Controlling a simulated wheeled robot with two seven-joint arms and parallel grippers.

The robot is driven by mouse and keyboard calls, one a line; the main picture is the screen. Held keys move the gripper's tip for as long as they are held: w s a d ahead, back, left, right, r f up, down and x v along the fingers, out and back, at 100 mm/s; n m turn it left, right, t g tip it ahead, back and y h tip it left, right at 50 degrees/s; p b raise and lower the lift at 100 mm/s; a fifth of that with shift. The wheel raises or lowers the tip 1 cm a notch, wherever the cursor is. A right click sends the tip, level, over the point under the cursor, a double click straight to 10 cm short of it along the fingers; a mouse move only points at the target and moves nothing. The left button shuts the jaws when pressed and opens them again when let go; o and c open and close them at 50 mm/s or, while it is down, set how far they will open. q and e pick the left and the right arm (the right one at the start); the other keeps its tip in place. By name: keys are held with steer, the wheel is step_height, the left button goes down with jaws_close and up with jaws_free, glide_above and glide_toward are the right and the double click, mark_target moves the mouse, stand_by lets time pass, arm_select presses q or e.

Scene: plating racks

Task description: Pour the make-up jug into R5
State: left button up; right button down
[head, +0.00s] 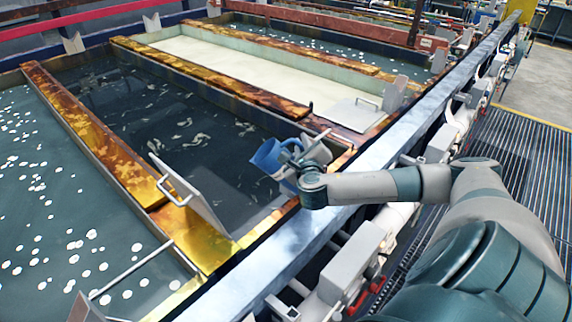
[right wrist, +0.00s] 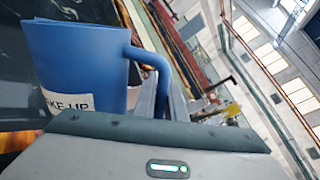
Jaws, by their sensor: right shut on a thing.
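The blue make-up jug (head: 268,157) is in my right gripper (head: 292,162), at the near right end of a tank of dark liquid (head: 175,130). It seems to lean left over that tank; I see no stream from it. In the right wrist view the jug (right wrist: 75,55) fills the upper left, with a white label whose visible part reads "KE-UP". I see no R5 marking, so I cannot tell which tank is R5. My left gripper is not in view.
A tank with white specks (head: 50,200) lies at left, a cream-coloured one (head: 240,65) beyond the dark tank. Handled metal plates stand at the near ends, one (head: 195,200) left of the jug. A metal rail (head: 345,180) runs along the near side, a grated walkway (head: 520,150) at right.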

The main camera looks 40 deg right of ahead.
mark_target(289, 143)
steer(key=shift+r, duration=0.15)
steer(key=shift+w+a+n, duration=0.3)
steer(key=shift+w+n, duration=0.05)
steer(key=shift+n, duration=0.45)
stand_by(0.8)
steer(key=shift+w+a+n+g, duration=0.4)
steer(key=shift+w+n, duration=0.05)
steer(key=shift+n, duration=0.35)
steer(key=shift+w+a, duration=0.1)
stand_by(0.8)
steer(key=shift+w+a+f+n+h, duration=0.3)
steer(key=shift+w+a+f+n, duration=0.2)
steer(key=shift+n, duration=0.2)
stand_by(1.0)
